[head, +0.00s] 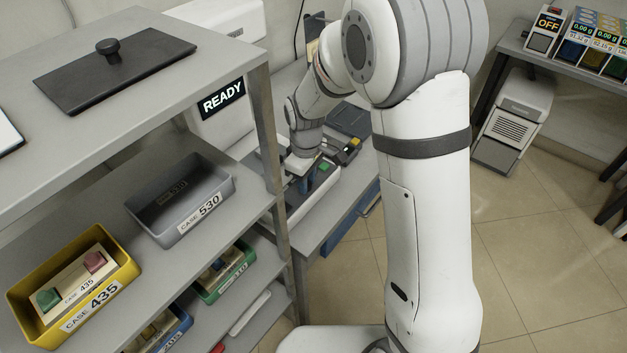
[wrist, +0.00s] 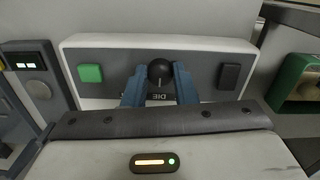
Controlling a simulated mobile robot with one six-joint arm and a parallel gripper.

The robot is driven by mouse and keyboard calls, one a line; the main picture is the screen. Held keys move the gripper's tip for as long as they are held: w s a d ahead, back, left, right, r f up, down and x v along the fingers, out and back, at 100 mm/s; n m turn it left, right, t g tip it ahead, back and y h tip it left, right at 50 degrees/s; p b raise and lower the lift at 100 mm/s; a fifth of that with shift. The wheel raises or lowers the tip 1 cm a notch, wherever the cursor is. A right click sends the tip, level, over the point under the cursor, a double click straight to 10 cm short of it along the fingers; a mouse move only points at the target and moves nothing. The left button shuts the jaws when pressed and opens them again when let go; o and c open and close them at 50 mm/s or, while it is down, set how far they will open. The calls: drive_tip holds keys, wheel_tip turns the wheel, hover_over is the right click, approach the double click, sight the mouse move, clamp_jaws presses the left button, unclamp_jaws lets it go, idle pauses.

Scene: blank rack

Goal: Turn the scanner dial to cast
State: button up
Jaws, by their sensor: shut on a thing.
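The scanner dial (wrist: 161,72) is a round black knob on a grey panel in the wrist view. The word DIE reads upside down just below it; a small pale mark on the knob seems to face that word. No other dial label shows. My gripper (wrist: 159,80) has its blue fingers on either side of the knob, shut on it. A green button (wrist: 90,73) sits left of the dial and a black switch (wrist: 229,77) right of it. In the head view my gripper (head: 304,184) is at the white scanner's panel (head: 313,203); the dial is hidden there.
A READY display (head: 222,98) faces out behind the grey shelf (head: 262,72). The shelf holds a grey case 530 bin (head: 207,210) and a yellow case 435 bin (head: 121,264). A green bin (wrist: 293,82) is at right in the wrist view. A side bench (head: 547,59) carries scales.

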drive_tip(key=n+b, duration=0.1)
drive_tip(key=n, duration=0.3)
drive_tip(key=shift+w+a, duration=0.1)
drive_tip(key=shift+a, duration=0.05)
drive_tip(key=n+b, duration=0.1)
drive_tip(key=n, duration=0.3)
drive_tip(key=shift+n, duration=0.4)
drive_tip(key=n, duration=0.4)
drive_tip(key=shift+n, duration=0.3)
drive_tip(key=shift+n+b, duration=0.45)
drive_tip(key=shift+n, duration=1.05)
drive_tip(key=o, duration=1)
